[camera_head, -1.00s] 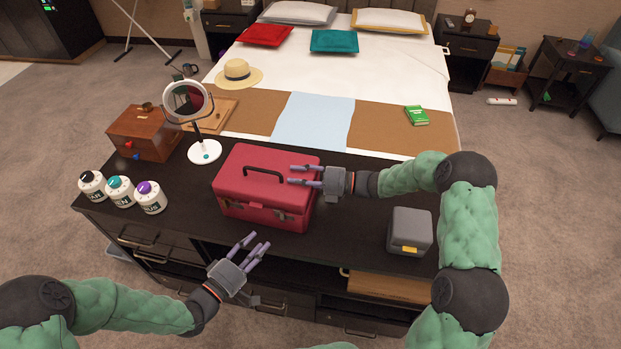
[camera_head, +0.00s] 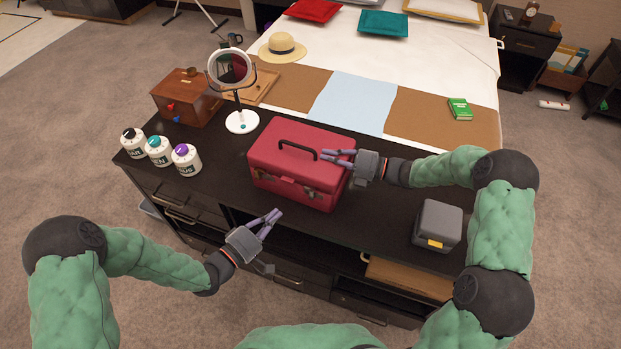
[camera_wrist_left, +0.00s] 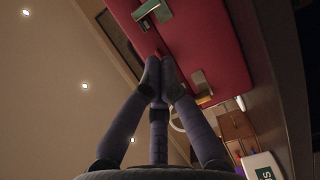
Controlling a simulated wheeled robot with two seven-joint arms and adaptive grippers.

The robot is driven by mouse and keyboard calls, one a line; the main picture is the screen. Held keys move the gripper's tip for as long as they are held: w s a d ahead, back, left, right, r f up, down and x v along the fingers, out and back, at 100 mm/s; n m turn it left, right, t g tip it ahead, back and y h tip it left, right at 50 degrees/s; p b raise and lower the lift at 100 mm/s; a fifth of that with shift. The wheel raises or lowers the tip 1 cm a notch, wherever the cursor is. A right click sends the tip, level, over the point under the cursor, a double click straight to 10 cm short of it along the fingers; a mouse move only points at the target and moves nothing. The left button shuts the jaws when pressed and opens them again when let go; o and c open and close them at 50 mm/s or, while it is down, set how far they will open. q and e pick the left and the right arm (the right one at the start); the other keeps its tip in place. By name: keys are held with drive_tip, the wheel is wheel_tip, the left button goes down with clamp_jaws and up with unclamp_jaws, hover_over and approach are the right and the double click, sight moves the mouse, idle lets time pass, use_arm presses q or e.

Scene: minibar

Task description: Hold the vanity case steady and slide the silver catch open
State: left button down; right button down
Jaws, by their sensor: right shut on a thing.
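The red vanity case (camera_head: 290,185) stands closed on the dark cabinet top, with a black handle (camera_head: 299,149) on its lid and silver catches on its front. In the left wrist view, one catch (camera_wrist_left: 153,10) is at the top and another (camera_wrist_left: 202,88) is right of the fingers. I cannot tell which positions the catches are in. My right gripper (camera_head: 339,158) is shut on the upper right end of the case. My left gripper (camera_head: 276,219) is in front of the case, apart from it, its fingertips close together and empty; it also shows in the left wrist view (camera_wrist_left: 162,72).
A grey box (camera_head: 437,225) stands right of the case. Several labelled jars (camera_head: 159,151), a wooden box (camera_head: 187,96) and a round mirror (camera_head: 231,68) stand to the left. The bed (camera_head: 405,70) is behind. The cabinet top between jars and case is clear.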

sight(305, 189)
use_arm(q)
drive_tip(key=a, duration=0.1)
drive_tip(key=a+n, duration=0.1)
drive_tip(key=w+a+t, duration=0.1)
drive_tip(key=shift+a+f+n, duration=0.1)
drive_tip(key=shift+f+n, duration=0.2)
drive_tip(key=shift+n, duration=0.1)
drive_tip(key=x, duration=1)
drive_tip(key=shift+w+d+f, duration=0.1)
drive_tip(key=shift+d+f, duration=0.05)
drive_tip(key=shift+d, duration=0.05)
drive_tip(key=shift+s+d, duration=0.3)
drive_tip(key=shift+d, duration=0.2)
drive_tip(key=shift+s+d, duration=0.3)
drive_tip(key=shift+d, duration=0.2)
drive_tip(key=shift+s+d, duration=0.3)
drive_tip(key=shift+d, duration=0.2)
